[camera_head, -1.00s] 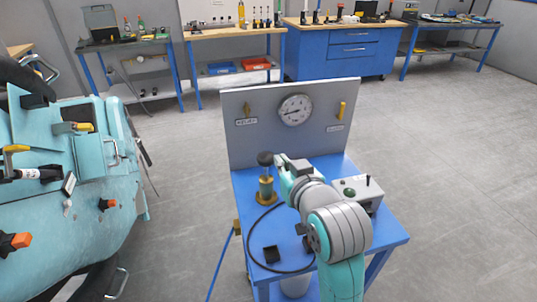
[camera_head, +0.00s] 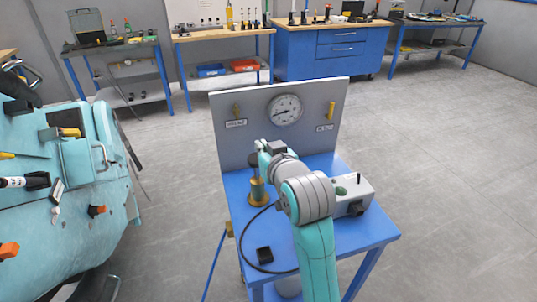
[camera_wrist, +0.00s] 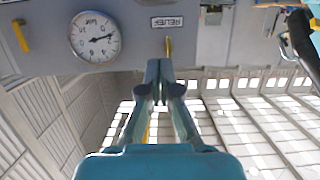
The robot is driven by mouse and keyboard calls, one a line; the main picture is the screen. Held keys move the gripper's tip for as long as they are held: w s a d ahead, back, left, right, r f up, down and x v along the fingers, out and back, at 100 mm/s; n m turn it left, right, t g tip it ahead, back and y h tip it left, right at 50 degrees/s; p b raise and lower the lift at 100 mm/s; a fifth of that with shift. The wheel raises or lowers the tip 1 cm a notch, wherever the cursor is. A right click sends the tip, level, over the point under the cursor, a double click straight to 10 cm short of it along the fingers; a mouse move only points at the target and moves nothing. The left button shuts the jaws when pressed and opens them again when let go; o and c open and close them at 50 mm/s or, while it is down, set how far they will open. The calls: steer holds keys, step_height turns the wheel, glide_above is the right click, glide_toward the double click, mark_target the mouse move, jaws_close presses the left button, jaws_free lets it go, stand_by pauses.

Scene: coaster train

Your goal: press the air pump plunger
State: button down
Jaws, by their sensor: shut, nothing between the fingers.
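The air pump is a brass-coloured cylinder (camera_head: 257,190) standing upright on the blue table. Its dark round plunger knob (camera_head: 253,160) is at the top, partly hidden by the end of my arm. My gripper (camera_head: 262,147) is at or just above the knob in the head view; I cannot tell whether it touches it. In the wrist view my gripper (camera_wrist: 160,66) is shut and empty, its fingers together below the relief label. The pump cannot be made out in the wrist view.
A grey panel behind the pump carries a round gauge (camera_head: 286,109) and yellow levers (camera_head: 331,110). A grey control box (camera_head: 347,193) stands to the right. A black hose (camera_head: 246,240) curves across the blue table (camera_head: 372,228) near a small black block (camera_head: 264,254).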

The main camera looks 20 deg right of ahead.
steer(key=x, duration=0.3)
steer(key=shift+w+f, duration=0.1)
steer(key=shift+w, duration=0.1)
step_height(320, 180, down, 2)
steer(key=shift+f, duration=1)
step_height(320, 180, down, 6)
steer(key=shift+r, duration=0.1)
